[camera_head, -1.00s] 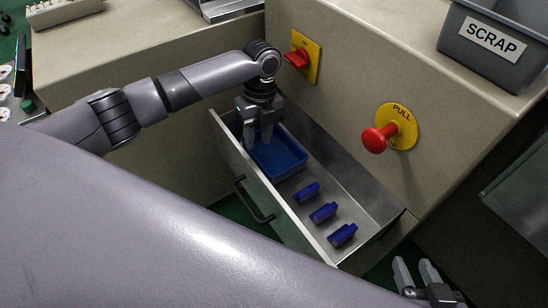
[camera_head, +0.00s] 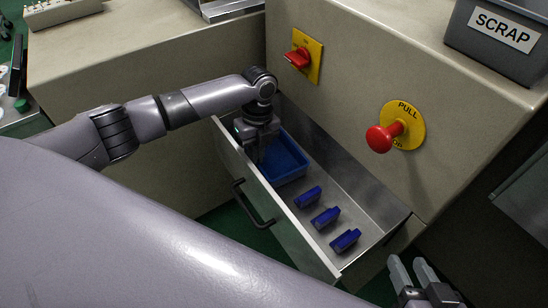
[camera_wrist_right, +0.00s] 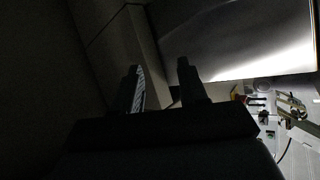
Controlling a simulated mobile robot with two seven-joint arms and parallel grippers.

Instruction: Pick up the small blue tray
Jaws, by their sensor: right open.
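The small blue tray (camera_head: 287,160) lies in the far end of the open metal drawer (camera_head: 366,222). My left gripper (camera_head: 261,158) points down at the tray's left side, close to the drawer's front wall. Its fingers overlap in the head view, so I cannot tell whether they are apart or touching the tray's rim. The tray looks empty, though its left part is hidden behind the gripper. My right gripper (camera_head: 411,270) is open and empty at the lower right, away from the drawer; its two separated fingers also show in the right wrist view (camera_wrist_right: 162,85).
Several dark blue small pieces (camera_head: 325,218) lie in the drawer's nearer part. The drawer handle (camera_head: 252,205) is on its outer face. A red switch (camera_head: 297,59) and a red pull knob (camera_head: 382,138) stick out above. A grey scrap bin (camera_head: 499,38) stands on top.

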